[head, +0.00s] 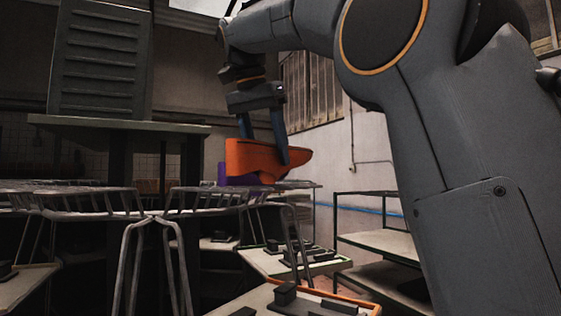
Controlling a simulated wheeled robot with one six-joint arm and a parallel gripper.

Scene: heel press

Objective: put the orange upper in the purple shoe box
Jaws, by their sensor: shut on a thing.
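The orange upper (250,157) hangs in my gripper (265,155) in the head view, right of the middle of the press. My gripper points down and its two fingers are shut on the upper, one on each side. A purple thing (222,171), likely the shoe box, shows only in part behind and below the upper. Most of it is hidden by the upper, so I cannot tell whether the upper is above it or in front of it.
A ring of metal wire racks (100,203) stands at the left and middle. Behind it rises a dark machine with a slatted cover (100,60). Low trays (290,263) with dark blocks lie below. Shelves (385,243) stand at the right, partly behind my arm.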

